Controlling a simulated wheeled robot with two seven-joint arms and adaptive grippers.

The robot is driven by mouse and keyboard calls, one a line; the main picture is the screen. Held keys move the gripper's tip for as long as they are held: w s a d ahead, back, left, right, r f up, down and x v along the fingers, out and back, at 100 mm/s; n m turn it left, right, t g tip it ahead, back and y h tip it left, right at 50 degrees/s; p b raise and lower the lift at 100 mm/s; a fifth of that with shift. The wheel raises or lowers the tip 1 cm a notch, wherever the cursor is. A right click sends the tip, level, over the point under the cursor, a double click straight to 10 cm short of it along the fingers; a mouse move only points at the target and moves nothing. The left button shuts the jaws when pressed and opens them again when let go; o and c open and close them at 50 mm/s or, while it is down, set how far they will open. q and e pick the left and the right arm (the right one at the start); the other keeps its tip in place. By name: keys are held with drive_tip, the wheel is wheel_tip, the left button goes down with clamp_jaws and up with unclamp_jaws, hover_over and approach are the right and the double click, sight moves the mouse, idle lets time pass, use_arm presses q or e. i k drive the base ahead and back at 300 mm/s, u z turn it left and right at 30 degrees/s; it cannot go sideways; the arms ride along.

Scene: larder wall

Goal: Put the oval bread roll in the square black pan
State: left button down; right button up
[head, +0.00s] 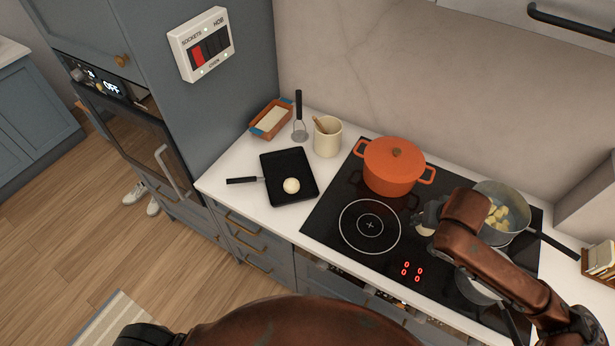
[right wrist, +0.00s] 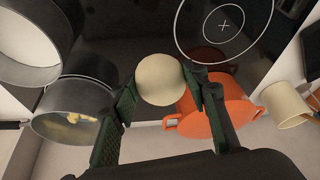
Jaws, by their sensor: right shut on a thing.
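The square black pan (head: 274,166) lies on the white counter left of the hob, its handle pointing left. A pale, round-looking roll (head: 291,185) sits in it. My right gripper (head: 426,220) is over the hob, in front of the orange pot, and is partly hidden by my arm. In the right wrist view its fingers are shut on a pale roll (right wrist: 160,80). This roll looks nearly round from here; I cannot tell whether it is the oval one. A little of it shows in the head view (head: 424,231). My left gripper is not in view.
The orange lidded pot (head: 393,167) stands at the back of the hob. A grey pot with yellowish pieces (head: 516,204) and another pan (head: 478,290) are on the right. A cream crock (head: 327,138), a masher (head: 300,122) and a loaf dish (head: 271,121) stand behind the black pan.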

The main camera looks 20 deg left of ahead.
sight(284, 167)
drive_tip(key=u, duration=1.6)
drive_tip(key=i, duration=0.95)
drive_tip(key=z, duration=0.05)
